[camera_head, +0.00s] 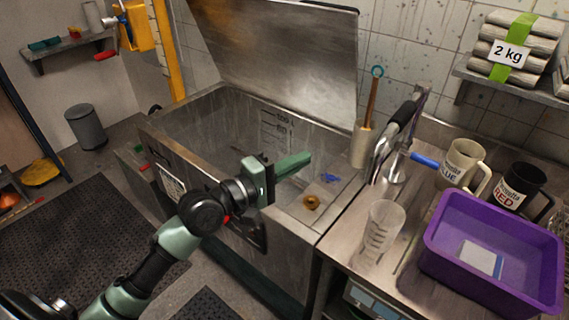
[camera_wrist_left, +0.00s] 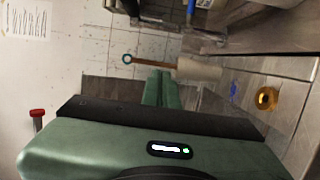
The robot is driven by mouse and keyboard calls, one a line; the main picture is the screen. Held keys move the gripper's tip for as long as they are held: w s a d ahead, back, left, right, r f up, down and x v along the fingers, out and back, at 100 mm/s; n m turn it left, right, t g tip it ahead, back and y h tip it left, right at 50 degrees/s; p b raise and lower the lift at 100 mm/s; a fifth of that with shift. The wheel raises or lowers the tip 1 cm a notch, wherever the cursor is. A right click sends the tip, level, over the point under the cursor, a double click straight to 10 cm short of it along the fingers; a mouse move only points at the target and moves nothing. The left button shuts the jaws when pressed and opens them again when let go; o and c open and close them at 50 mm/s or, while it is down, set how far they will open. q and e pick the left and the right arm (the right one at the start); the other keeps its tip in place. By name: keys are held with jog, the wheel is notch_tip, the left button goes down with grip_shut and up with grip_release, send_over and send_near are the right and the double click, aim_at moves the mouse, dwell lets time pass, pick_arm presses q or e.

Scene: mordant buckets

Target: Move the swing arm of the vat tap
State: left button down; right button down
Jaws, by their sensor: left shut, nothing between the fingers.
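The vat tap (camera_head: 397,165) stands at the vat's right edge in the head view. It has a metal column, a curved swing arm (camera_head: 383,150) with a black sleeve (camera_head: 404,115), and a blue lever (camera_head: 425,160). The steel vat (camera_head: 190,107) is open, its lid (camera_head: 285,60) raised. My left gripper (camera_head: 306,158) is over the vat, left of the tap and clear of it. Its green fingers are shut and empty; they also show in the left wrist view (camera_wrist_left: 161,76). My right gripper is not in view.
A measuring beaker (camera_head: 382,232), a purple tub (camera_head: 440,262) and two mugs, cream (camera_head: 462,162) and black (camera_head: 520,190), crowd the right counter. A brush holder (camera_head: 362,145) stands behind, near the tap.

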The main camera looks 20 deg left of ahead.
pick_arm(q)
jog(key=d+p, duration=0.1)
jog(key=d, duration=0.1)
jog(key=w+d, duration=0.1)
jog(key=d+p, duration=0.1)
jog(key=d, duration=0.1)
jog(key=shift+w+d+p, duration=0.3)
jog(key=shift+w, duration=0.05)
jog(key=shift+d, duration=0.1)
